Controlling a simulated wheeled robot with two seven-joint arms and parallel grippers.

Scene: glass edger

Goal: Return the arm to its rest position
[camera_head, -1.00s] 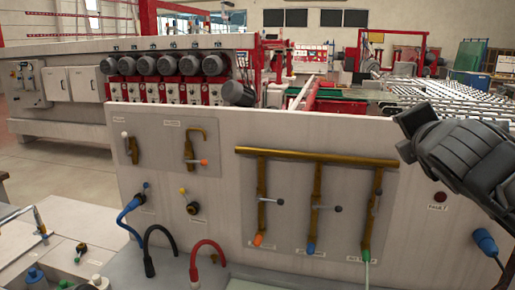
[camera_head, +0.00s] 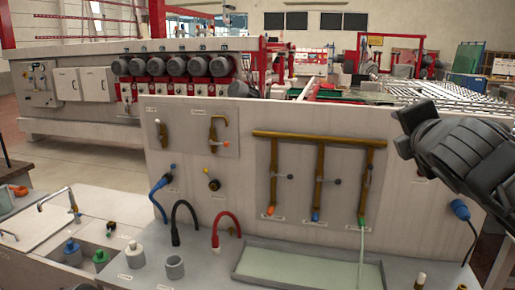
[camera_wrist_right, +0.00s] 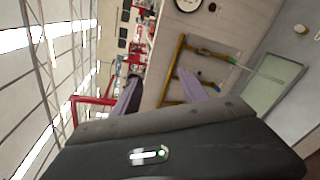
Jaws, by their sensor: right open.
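My right arm (camera_head: 455,155) comes in from the right edge in the head view, dark grey and bent. Its end is raised in front of the right part of the grey panel (camera_head: 360,120), with the fingers not clear there. In the right wrist view, my right gripper (camera_wrist_right: 162,88) shows two purple-grey fingers spread apart with nothing between them. Brass pipes (camera_wrist_right: 180,65) show beyond the fingers. My left gripper is in neither view.
A brass manifold (camera_head: 318,138) with valves is on the panel. Below it a counter holds a shallow tray (camera_head: 245,258), grey cup (camera_head: 174,267) and white bottle (camera_head: 134,256). Black (camera_head: 175,225) and red (camera_head: 215,232) hoses stand at the panel's foot. A blue-ended cable (camera_head: 460,209) hangs at right.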

